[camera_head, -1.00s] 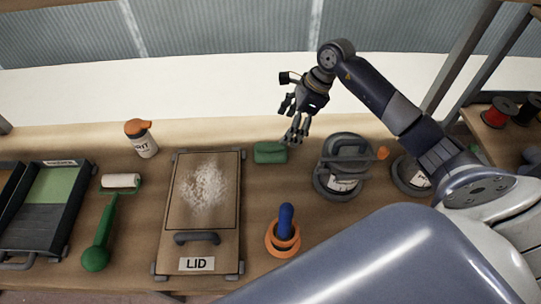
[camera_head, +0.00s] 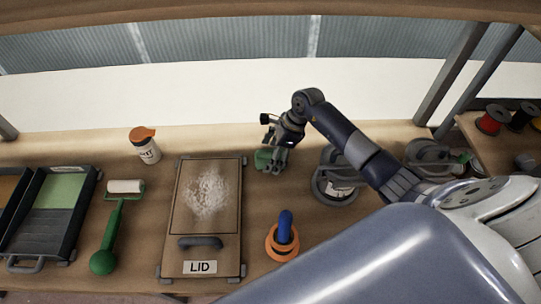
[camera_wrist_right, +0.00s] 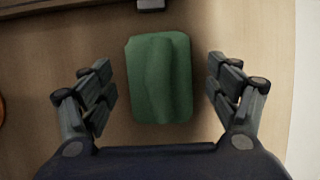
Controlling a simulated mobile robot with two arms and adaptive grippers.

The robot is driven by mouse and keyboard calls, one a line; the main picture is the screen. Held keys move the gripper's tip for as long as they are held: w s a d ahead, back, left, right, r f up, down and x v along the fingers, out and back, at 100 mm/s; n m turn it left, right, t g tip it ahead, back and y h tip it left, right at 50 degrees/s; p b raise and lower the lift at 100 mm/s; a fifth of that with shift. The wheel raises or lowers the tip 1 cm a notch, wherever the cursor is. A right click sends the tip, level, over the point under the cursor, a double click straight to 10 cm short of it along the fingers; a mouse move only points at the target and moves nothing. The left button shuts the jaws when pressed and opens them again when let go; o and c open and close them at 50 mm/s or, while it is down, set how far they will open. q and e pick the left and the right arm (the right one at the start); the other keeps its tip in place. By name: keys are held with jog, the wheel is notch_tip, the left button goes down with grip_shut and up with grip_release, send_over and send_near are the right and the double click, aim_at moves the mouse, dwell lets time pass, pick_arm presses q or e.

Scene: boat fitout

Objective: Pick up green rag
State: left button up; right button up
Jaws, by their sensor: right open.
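The green rag (camera_wrist_right: 160,78) lies folded on the wooden bench, between the open fingers of my right gripper (camera_wrist_right: 160,95) in the right wrist view. There is a gap between the rag and the fingers on both sides. In the head view my right gripper (camera_head: 274,158) is right over the rag (camera_head: 262,160) and covers part of it. The gripper holds nothing. My left gripper does not show.
A board marked LID (camera_head: 178,240) with pale dust on it lies left of the rag. An orange ring with a blue handle (camera_head: 285,238) is nearer. An orange-capped bottle (camera_head: 147,148), a green roller (camera_head: 110,240) and a paint tray (camera_head: 50,220) are left.

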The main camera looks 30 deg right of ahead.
aim_at(268, 153)
jog(key=shift+c, duration=0.6)
jog(key=c, duration=1)
jog(key=shift+r, duration=0.1)
jog(key=shift+r+b, duration=0.35)
jog(key=shift+r, duration=0.1)
notch_tip(268, 153, up, 2)
jog(key=shift+r+b, duration=0.25)
jog(key=shift+b, duration=0.4)
jog(key=s+a+b, duration=0.1)
jog(key=s+a, duration=0.1)
jog(key=a, duration=0.2)
jog(key=s+a+b, duration=0.1)
jog(key=s+a, duration=0.2)
jog(key=a, duration=0.1)
jog(key=s+a+r+b, duration=0.1)
jog(key=s+a, duration=0.1)
jog(key=a, duration=0.2)
jog(key=shift+s+a+r+b, duration=0.1)
jog(key=shift+s+a+b, duration=0.05)
jog(key=shift+a+b, duration=0.15)
jog(key=shift+s+a+r, duration=0.15)
jog(key=shift+s+a, duration=0.25)
jog(key=shift+a, duration=0.2)
